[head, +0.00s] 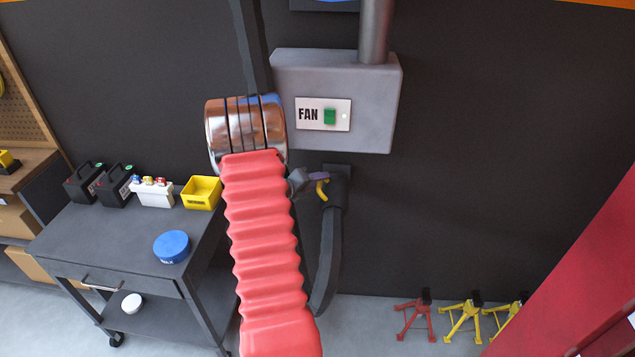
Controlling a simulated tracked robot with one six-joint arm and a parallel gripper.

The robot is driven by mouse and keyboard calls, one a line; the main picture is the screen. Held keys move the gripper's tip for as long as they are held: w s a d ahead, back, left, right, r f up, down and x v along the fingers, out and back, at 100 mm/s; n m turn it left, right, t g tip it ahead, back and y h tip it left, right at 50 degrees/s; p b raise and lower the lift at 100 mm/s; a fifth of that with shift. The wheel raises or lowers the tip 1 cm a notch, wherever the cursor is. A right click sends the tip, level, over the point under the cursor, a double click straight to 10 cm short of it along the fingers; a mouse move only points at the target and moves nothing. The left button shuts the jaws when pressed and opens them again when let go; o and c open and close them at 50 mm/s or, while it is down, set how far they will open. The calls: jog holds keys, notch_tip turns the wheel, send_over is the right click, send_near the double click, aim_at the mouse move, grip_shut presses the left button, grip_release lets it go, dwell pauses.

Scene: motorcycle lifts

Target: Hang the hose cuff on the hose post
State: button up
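The hose cuff (338,191) is the dark upper end of a black hose, with a small yellow piece (322,190) at its left side. It sits at a dark plate (343,170) on the wall, just below the fan box. The hose post is not clearly visible there, and I cannot tell whether the cuff is around it. The hose (327,258) runs down from the cuff and passes behind my red-sleeved arm. My gripper (311,180) seems to be the small grey and purple part left of the cuff, mostly hidden behind my arm. Its fingers cannot be made out.
A grey fan box (376,118) with a green switch (329,116) is on the dark wall. A dark cart (120,240) at left carries batteries, a yellow bin (201,192) and a blue disc (171,246). Red (415,318) and yellow stands (462,320) are on the floor.

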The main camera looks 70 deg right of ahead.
jog(key=v, duration=1.3)
jog(key=shift+w+a, duration=0.2)
jog(key=shift+a, duration=0.1)
jog(key=shift+r, duration=0.1)
dwell(0.4)
